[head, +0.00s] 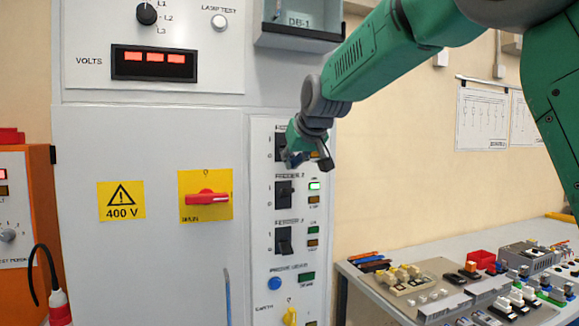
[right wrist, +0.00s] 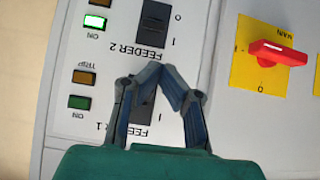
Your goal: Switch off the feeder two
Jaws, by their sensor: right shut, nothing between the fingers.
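The feeder two switch (head: 284,194) is a black lever switch on the white panel strip. Its lever appears to be at the upper, I side. Its ON lamp (head: 314,186) is lit. In the right wrist view, which is upside down, the switch (right wrist: 156,20) and lit green lamp (right wrist: 91,20) are at the top. My right gripper (head: 295,160) is shut and empty, just above feeder two and in front of feeder one. In the wrist view its fingertips (right wrist: 165,72) meet near the FEEDER 2 label; contact cannot be told. My left gripper is out of view.
The feeder one switch (right wrist: 144,95) is partly behind my fingers; its lamps are dark. Another feeder switch (head: 284,240) sits below feeder two, unlit. A red main switch (head: 207,197) is to the left. A bench (head: 362,275) with parts stands at right.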

